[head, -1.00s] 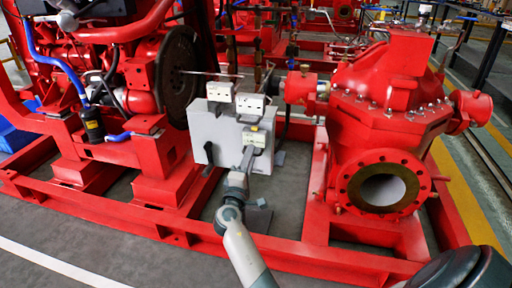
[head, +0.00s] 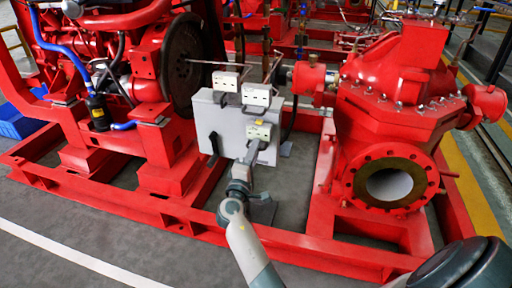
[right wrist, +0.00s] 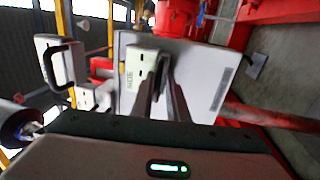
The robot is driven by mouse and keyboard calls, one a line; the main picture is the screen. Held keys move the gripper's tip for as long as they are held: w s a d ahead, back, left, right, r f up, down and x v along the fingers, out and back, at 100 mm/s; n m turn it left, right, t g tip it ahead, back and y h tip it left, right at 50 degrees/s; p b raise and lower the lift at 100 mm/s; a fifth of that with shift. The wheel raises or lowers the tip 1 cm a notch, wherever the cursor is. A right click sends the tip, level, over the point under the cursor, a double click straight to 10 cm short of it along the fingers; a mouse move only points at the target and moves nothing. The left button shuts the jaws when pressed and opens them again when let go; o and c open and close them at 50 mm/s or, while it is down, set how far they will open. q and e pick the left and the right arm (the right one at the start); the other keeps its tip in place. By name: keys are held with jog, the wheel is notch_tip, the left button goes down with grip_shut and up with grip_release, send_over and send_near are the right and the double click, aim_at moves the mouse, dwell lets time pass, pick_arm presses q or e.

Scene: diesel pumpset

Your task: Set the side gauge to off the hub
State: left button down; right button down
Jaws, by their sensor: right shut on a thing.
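The side gauge (head: 260,131) is a small white box with dark marks on its face, in front of the grey cabinet. In the right wrist view this box (right wrist: 137,81) carries lettering that looks like "SIDE". My right gripper (head: 254,148) is shut on it; its fingers also show in the right wrist view (right wrist: 163,88). A thin rod (head: 208,62) runs from the dark flywheel disc (head: 181,68) toward the upper gauges. A red shaft housing (head: 310,78) is on the pump side. I cannot tell whether the side gauge touches the hub. My left gripper is out of view.
Two similar white gauges (head: 225,81) and (head: 257,95) stand at the top of the grey cabinet (head: 212,120). The red pump (head: 395,110) stands right, the red engine (head: 100,60) left. The red base frame (head: 110,190) runs around them.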

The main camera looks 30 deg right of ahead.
jog(key=s+a, duration=0.2)
jog(key=shift+a+r, duration=0.25)
jog(key=shift+a, duration=0.05)
jog(key=c, duration=2)
grip_release()
jog(key=shift+o, duration=0.5)
jog(key=shift+s+r, duration=0.15)
jog(key=shift+s+a+f, duration=0.1)
jog(key=shift+f, duration=0.15)
